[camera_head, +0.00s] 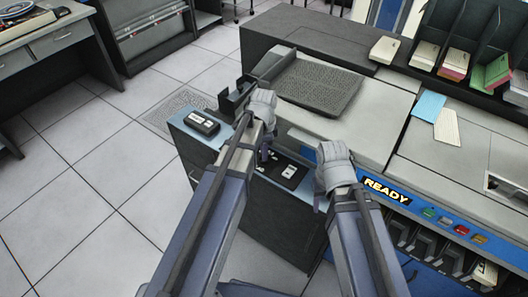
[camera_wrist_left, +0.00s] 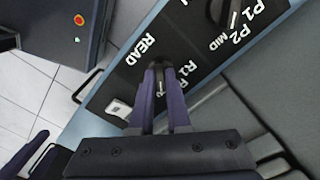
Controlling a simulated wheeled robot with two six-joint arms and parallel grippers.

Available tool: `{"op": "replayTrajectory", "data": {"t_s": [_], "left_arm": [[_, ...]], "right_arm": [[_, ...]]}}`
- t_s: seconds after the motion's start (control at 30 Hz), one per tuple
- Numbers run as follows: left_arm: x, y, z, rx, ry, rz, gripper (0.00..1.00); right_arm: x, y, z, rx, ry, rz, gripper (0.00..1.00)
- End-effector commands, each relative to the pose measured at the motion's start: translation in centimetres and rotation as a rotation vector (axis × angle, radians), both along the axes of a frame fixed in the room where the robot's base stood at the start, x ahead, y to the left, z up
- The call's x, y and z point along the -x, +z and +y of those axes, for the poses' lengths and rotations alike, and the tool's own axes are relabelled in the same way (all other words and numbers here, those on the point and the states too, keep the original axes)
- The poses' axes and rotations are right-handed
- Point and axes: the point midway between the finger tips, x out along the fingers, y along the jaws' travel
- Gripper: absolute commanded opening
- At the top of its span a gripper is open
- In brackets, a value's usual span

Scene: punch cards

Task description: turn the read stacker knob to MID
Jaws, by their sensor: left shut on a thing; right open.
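The read stacker knob (camera_wrist_left: 160,65) is dark and sits beside the READ label on a black panel (camera_wrist_left: 125,75) in the left wrist view. My left gripper (camera_wrist_left: 160,72) is shut on it, and the fingers cover most of it. R1 and a partly hidden R2 label lie to its right. MID, P2 and P1 labels show farther right, by another dark knob shape (camera_wrist_left: 222,12). I cannot tell where the read knob points. In the head view my left gripper (camera_head: 264,108) is over the panel's far side; my right gripper (camera_head: 332,170) is open and empty beside the panel.
A READY sign (camera_head: 387,190) and coloured buttons are on the machine's blue front at right. A small black box (camera_head: 201,122) sits on the blue-grey ledge left of the panel. A ribbed dark tray (camera_head: 318,84) lies behind. Open tiled floor is at left.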

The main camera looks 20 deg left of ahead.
Motion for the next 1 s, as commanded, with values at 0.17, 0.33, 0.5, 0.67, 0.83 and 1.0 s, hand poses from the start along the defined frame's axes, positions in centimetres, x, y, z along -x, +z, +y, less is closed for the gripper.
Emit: {"op": "replayTrajectory", "data": {"t_s": [0.17,0.33,0.5,0.67,0.83,1.0], "left_arm": [[0.01,-0.01,0.00,0.000,-0.041,0.000,0.00],[0.01,-0.01,0.00,0.000,-0.055,0.000,0.00],[0.01,-0.01,0.00,0.000,-0.057,0.000,0.00],[0.02,-0.01,-0.01,0.000,-0.056,0.000,0.00],[0.02,-0.01,-0.01,0.000,-0.056,0.000,0.32],[0.01,0.00,0.00,0.000,-0.056,0.000,0.45]], "right_arm": [[0.00,-0.01,0.00,0.000,0.000,0.000,0.50],[0.00,-0.01,0.00,0.000,0.000,0.000,0.50],[0.00,-0.01,0.00,0.000,0.000,0.000,0.50],[0.00,-0.01,0.00,0.000,0.000,0.000,0.50],[0.00,-0.01,0.00,0.000,0.000,0.000,0.50],[0.00,0.00,0.00,0.000,0.000,0.000,0.50]]}}
